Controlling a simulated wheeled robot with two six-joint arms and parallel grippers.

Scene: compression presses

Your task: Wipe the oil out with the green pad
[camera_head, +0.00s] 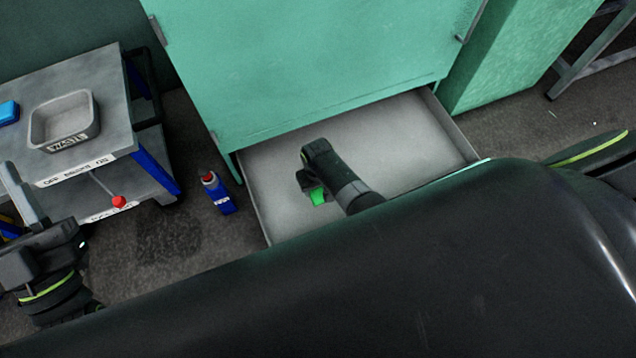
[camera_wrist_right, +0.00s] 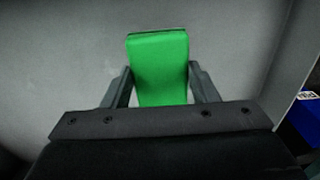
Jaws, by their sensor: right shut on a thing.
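The green pad (camera_wrist_right: 158,65) is between the two fingers of my right gripper (camera_wrist_right: 163,85) in the right wrist view, and the gripper is shut on it. In the head view the right gripper (camera_head: 310,186) is inside the open grey drawer (camera_head: 385,135), in its left part, with a bit of the pad (camera_head: 318,196) showing below it. I cannot tell whether the pad touches the drawer floor. No clear oil shows on the visible drawer floor; part of it is hidden by my arm and body. My left gripper (camera_head: 22,215) is at the left edge, away from the drawer; its fingertips are unclear.
The drawer is pulled out from a green cabinet (camera_head: 310,60). A blue bottle with a red cap (camera_head: 219,194) stands on the floor left of the drawer. A grey cart (camera_head: 105,75) at the left carries a waste tray (camera_head: 37,128) and a blue item (camera_head: 8,112). A dark patch (camera_head: 165,238) marks the floor.

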